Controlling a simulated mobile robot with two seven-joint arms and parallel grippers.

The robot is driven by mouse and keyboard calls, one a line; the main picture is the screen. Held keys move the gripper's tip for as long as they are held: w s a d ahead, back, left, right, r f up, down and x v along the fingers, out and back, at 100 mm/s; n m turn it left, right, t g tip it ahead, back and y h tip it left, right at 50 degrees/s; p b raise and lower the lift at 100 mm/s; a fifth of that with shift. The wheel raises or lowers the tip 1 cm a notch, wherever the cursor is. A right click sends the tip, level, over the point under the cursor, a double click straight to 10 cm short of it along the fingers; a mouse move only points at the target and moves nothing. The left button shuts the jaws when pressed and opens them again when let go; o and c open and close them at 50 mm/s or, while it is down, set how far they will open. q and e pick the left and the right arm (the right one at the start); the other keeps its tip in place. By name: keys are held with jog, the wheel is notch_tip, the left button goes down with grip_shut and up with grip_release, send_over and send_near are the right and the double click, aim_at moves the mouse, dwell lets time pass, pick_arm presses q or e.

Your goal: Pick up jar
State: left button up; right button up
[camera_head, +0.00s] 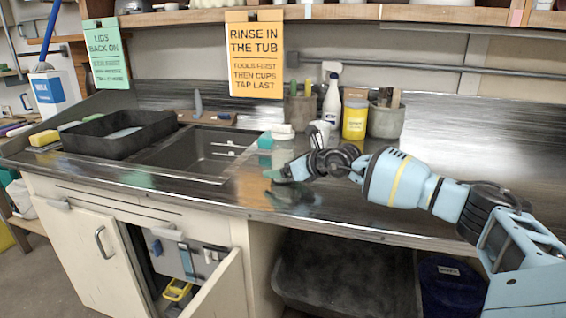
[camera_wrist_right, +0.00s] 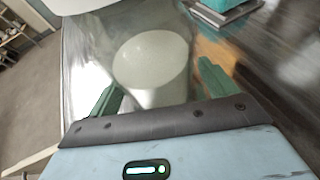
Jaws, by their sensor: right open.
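My left gripper is not in view.
A spray bottle (camera_head: 331,100) and grey pots (camera_head: 386,121) stand near the yellow jar. A black tray (camera_head: 120,135) is at left. A cabinet door (camera_head: 220,290) hangs open below. The counter's front is clear.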

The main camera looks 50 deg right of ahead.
aim_at(292, 155)
jog(key=c, duration=1.2)
jog(key=shift+c, duration=0.9)
jog(key=shift+r, duration=0.15)
jog(key=shift+r, duration=0.25)
jog(key=r, duration=0.3)
jog(key=shift+s+a, duration=0.2)
jog(key=s+a+b, duration=0.1)
jog(key=s+a, duration=0.2)
jog(key=s+a+b, duration=0.1)
jog(key=s+a, duration=0.2)
jog(key=s, duration=0.1)
jog(key=shift+a+r+b, duration=0.15)
jog(key=shift+a+b, duration=0.1)
jog(key=shift+b, duration=0.15)
jog(key=s+a+b, duration=0.2)
jog(key=s+a, duration=0.1)
jog(key=shift+s+a+r, duration=0.1)
jog(key=shift+s+r, duration=0.05)
jog(key=shift+r, duration=0.2)
jog(key=shift+s+a+r+b, duration=0.15)
jog(key=shift+s+a+b, duration=0.15)
jog(key=shift+s+a, duration=0.15)
